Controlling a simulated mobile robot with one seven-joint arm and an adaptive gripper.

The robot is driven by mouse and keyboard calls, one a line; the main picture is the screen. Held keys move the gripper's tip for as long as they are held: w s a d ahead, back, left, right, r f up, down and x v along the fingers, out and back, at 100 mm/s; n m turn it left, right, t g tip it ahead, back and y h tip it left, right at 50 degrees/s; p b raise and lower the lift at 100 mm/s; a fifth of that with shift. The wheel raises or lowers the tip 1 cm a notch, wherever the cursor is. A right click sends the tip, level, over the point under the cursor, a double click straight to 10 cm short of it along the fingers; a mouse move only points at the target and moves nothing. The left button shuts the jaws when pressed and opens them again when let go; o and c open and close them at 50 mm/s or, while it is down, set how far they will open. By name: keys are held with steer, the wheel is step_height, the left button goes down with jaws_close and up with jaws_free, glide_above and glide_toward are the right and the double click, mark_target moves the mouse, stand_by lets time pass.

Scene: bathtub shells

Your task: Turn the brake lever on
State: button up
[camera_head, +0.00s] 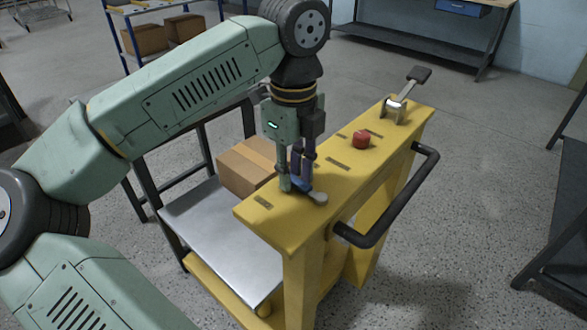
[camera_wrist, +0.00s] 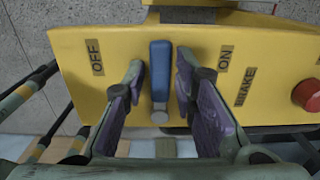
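The brake lever (camera_wrist: 160,70) has a blue handle and a round metal end. In the wrist view it lies on the yellow panel between the OFF label (camera_wrist: 96,57) on the left and the ON label (camera_wrist: 225,60) on the right. My gripper (camera_wrist: 160,62) is open, with one finger on each side of the lever and a visible gap to both. In the head view my gripper (camera_head: 296,180) points down at the near end of the yellow cart top, and its fingers partly hide the blue lever there. The BRAKE label (camera_wrist: 245,87) is beside ON.
A red button (camera_head: 361,139) sits farther along the yellow top (camera_head: 390,147). Another lever with a dark handle (camera_head: 418,75) stands at the far end. A black handlebar (camera_head: 400,204) juts out on the right. A cardboard box (camera_head: 240,167) rests on the cart's metal shelf (camera_head: 225,240).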

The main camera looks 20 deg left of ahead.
jaws_close()
stand_by(0.3)
